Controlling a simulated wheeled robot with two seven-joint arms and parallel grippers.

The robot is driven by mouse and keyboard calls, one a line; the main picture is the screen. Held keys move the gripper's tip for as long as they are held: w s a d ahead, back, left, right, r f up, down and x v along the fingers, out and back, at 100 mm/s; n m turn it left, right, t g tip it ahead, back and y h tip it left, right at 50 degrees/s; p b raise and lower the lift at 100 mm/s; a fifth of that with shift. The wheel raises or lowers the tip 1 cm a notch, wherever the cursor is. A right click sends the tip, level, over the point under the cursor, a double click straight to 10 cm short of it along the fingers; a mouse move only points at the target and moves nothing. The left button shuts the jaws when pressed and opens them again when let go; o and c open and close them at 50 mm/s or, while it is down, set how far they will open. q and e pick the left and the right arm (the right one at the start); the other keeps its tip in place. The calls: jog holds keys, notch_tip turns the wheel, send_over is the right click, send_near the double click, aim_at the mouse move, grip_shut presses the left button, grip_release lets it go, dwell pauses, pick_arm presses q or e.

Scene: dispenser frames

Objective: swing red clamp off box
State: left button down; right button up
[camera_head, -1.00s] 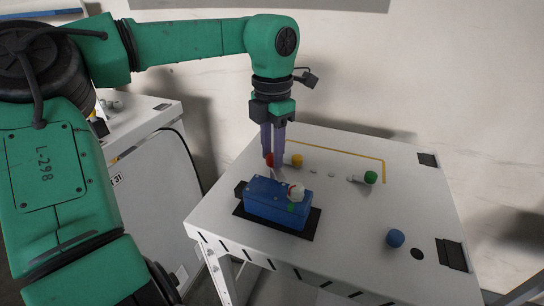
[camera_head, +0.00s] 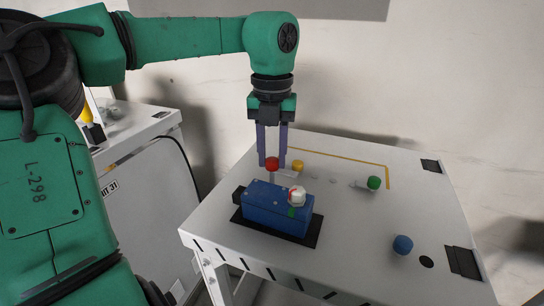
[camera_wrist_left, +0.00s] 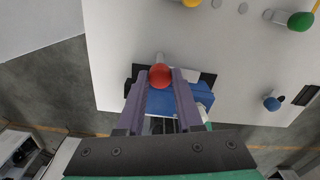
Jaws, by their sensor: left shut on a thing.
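The blue box (camera_head: 270,213) stands on a black plate on the white table, with a white and red round part (camera_head: 298,197) and a small green patch at its right end. The red clamp's round knob (camera_head: 272,163) is above the far side of the box. My left gripper (camera_head: 272,164) points down with a purple finger on each side of the knob and is shut on it. In the left wrist view the red knob (camera_wrist_left: 160,76) sits between the fingertips, with the blue box (camera_wrist_left: 203,94) partly hidden behind the fingers. My right gripper is not in view.
A yellow knob (camera_head: 298,165) stands just right of my left fingers. A green knob (camera_head: 374,183) and a blue knob (camera_head: 403,244) are farther right on the table (camera_head: 350,230). A white cabinet stands at the left. The table's right part is mostly clear.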

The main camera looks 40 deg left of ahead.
pick_arm(q)
jog(key=shift+w+r, duration=0.1)
jog(key=shift+r, duration=0.05)
dwell(0.4)
jog(key=c, duration=0.6)
grip_release()
jog(key=shift+o, duration=0.2)
jog(key=shift+a+r, duration=0.1)
jog(key=shift+r, duration=0.35)
notch_tip(320, 180, up, 6)
jog(key=shift+r, duration=0.2)
notch_tip(320, 180, up, 7)
jog(key=p, duration=0.1)
